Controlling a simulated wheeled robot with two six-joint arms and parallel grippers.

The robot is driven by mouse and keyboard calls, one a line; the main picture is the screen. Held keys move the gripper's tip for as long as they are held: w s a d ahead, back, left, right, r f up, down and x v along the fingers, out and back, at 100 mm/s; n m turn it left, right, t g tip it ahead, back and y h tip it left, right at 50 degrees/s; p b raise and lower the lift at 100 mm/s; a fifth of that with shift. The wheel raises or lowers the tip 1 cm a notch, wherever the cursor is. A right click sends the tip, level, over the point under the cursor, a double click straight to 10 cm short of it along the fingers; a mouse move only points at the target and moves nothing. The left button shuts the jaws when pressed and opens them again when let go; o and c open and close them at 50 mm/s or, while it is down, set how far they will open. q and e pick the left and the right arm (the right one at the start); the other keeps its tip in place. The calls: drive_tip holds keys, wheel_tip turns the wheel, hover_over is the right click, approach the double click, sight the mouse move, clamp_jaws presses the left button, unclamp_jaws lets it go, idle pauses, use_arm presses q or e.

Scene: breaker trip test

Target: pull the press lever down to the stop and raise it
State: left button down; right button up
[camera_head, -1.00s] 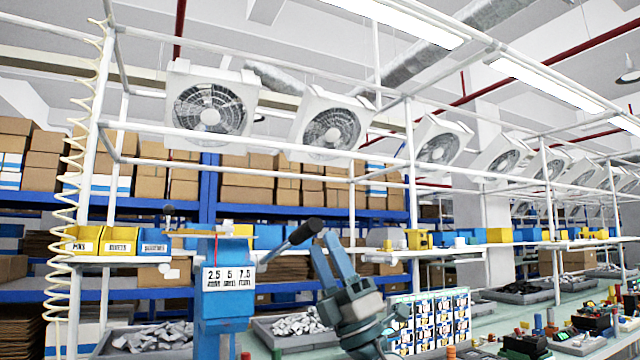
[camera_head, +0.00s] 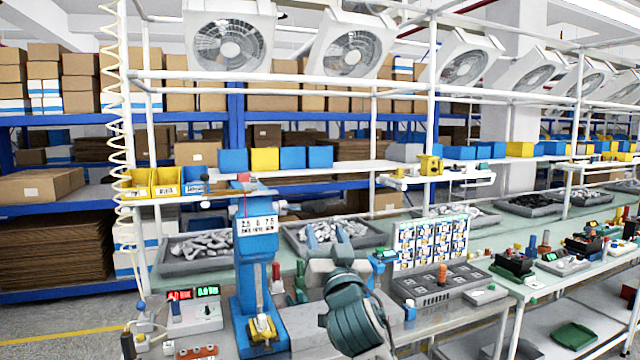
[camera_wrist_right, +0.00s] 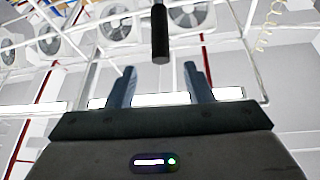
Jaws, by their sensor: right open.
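The blue press (camera_head: 243,268) stands upright on the bench, left of centre in the head view, with a number label on its head. Its lever is hard to make out in the head view. In the right wrist view a black cylindrical handle (camera_wrist_right: 160,35), which looks like the lever's grip, hangs from the top edge, in line with the gap between my fingers. My right gripper (camera_head: 324,231) is open and empty, just right of the press, fingers pointing up and away. Both fingers show apart in the wrist view (camera_wrist_right: 160,80). My left gripper is out of view.
A box with lit displays (camera_head: 194,312) sits left of the press. Grey trays of metal parts (camera_head: 203,260) lie behind. A dark panel (camera_head: 440,285) and a card board (camera_head: 432,242) stand to the right. Yellow bins (camera_head: 137,190) sit on the shelf at left.

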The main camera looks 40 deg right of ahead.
sight(313, 207)
drive_tip(key=p+x, duration=0.1)
drive_tip(key=x, duration=0.2)
drive_tip(key=p+x, duration=0.2)
drive_tip(key=x, duration=0.2)
drive_tip(key=p+x, duration=0.2)
drive_tip(key=x, duration=0.1)
drive_tip(key=shift+w+f, duration=0.3)
drive_tip(key=shift+w, duration=0.1)
drive_tip(key=shift+w+d, duration=0.15)
drive_tip(key=shift+w, duration=0.25)
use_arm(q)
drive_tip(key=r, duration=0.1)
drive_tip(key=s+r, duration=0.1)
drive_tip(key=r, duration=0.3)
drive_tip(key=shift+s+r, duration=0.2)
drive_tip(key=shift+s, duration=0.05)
use_arm(e)
drive_tip(key=shift+s, duration=0.1)
drive_tip(key=shift+c, duration=0.2)
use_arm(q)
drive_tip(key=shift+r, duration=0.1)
use_arm(e)
clamp_jaws()
